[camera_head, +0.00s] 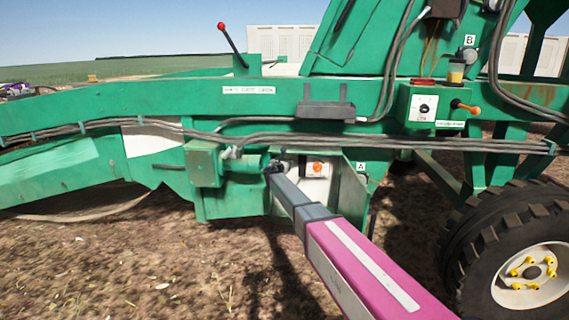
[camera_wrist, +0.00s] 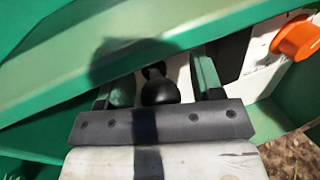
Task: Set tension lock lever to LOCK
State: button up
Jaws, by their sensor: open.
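A black ball-shaped knob (camera_wrist: 160,90) on a short dark stem shows in the wrist view, apparently the lever's handle. My gripper (camera_wrist: 163,78) has its two fingers open, one on each side of the knob, with gaps visible. In the head view my gripper (camera_head: 273,166) reaches into a recess under the green machine frame, and it hides the knob there. An orange rotary knob (camera_wrist: 297,38) on a white plate is right of the fingers; it also shows in the head view (camera_head: 318,167). I cannot read any LOCK marking.
A green beam (camera_wrist: 100,75) crosses close above the fingers. A red-balled lever (camera_head: 229,38) stands on the frame, and a control box (camera_head: 432,105) with an orange-handled lever (camera_head: 465,106) is at right. A large wheel (camera_head: 520,265) is at lower right. Bare soil lies in front.

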grip_shut()
jog(key=shift+s+f+m+t+h, duration=0.15)
jog(key=shift+f+m+t+h, duration=0.2)
jog(key=shift+t, duration=0.3)
jog(key=shift+s+f+m+t+h, duration=0.1)
jog(key=shift+s+f+t+h, duration=0.1)
jog(key=shift+f+t, duration=0.4)
jog(key=shift+s+f+m+t+h, duration=0.15)
jog(key=shift+f+m+t+h, duration=0.15)
jog(key=shift+t, duration=0.45)
grip_release()
jog(key=v, duration=1.1)
